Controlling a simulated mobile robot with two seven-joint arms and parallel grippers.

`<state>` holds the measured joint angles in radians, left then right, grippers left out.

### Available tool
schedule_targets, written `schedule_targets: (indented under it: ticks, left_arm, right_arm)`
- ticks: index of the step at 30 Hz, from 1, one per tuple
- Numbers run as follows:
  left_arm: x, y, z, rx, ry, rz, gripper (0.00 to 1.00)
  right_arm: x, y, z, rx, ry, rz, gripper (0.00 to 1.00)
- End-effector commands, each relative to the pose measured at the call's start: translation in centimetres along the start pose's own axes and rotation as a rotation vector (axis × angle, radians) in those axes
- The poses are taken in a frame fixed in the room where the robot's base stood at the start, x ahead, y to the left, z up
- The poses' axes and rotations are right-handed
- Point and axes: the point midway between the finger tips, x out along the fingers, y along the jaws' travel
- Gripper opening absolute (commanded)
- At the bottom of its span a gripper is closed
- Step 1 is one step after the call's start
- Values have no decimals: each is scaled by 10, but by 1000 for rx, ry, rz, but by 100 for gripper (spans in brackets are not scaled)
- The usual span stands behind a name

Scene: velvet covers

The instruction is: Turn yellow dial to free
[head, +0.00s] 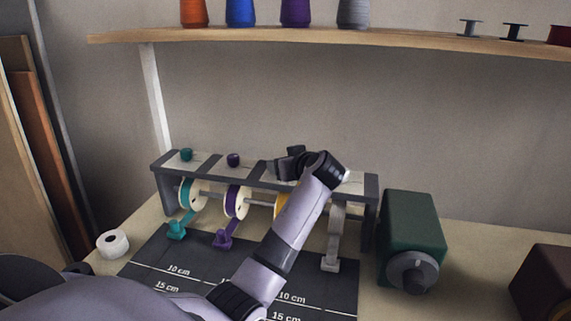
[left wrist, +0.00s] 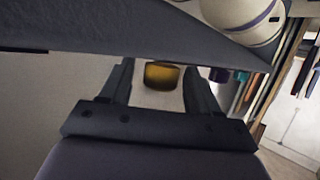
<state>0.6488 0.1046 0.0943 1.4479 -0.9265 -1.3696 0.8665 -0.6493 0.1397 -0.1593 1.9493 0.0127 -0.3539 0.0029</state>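The yellow dial (left wrist: 162,75) shows in the left wrist view between the two fingers of my left gripper (left wrist: 162,88). The fingers stand apart on either side of it, with a visible gap to each. In the head view my left gripper (head: 288,163) is over the top of the dispenser rack (head: 265,172) and hides the yellow dial. The yellow spool (head: 281,204) below is mostly covered by my left arm. A teal dial (head: 187,154) and a purple dial (head: 233,159) sit on the rack top to the left. My right gripper is not in view.
A green box with a grey knob (head: 412,235) stands right of the rack. A dark measuring mat (head: 190,255) lies in front. A shelf (head: 400,37) with thread cones runs above.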

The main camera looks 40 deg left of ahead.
Motion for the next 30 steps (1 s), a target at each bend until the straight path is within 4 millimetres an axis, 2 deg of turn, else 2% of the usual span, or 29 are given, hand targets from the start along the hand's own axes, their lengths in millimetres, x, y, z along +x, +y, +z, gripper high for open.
schedule_targets:
  ticks: [5, 12, 17, 30]
  left_arm:
    - [-10, 1, 0, -2, 2, 2, 62]
    - [-48, 1, 1, -3, -1, 4, 62]
    - [-67, 1, 1, -1, 0, 2, 62]
    - [-72, 0, 0, 1, 0, 0, 62]
  right_arm:
    - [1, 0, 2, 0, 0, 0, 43]
    - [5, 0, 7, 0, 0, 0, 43]
    - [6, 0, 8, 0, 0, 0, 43]
    - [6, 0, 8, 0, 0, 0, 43]
